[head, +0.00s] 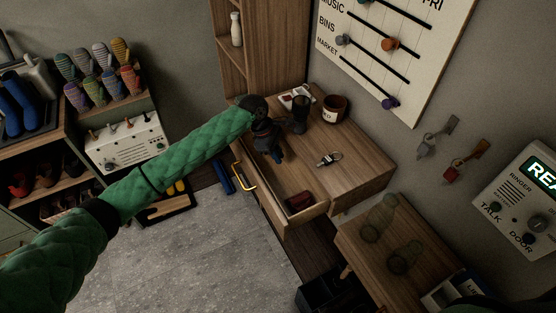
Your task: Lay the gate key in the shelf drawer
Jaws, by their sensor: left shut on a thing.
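My left gripper (270,147) is over the open shelf drawer (263,205), near its back left part. It is shut on a small dark blue thing (277,156), which is mostly hidden by the fingers; I cannot tell whether it is the gate key. The drawer is pulled out, with a yellow handle (243,176) on its front, and a dark red thing (300,202) lies inside at the near end. A key with a ring (329,159) lies on the wooden top (357,165).
A dark cup (299,114) and a candle-like jar (334,109) stand at the back of the top. A grey key (427,146) and a red key (455,171) hang on the wall. The drawer's middle looks clear.

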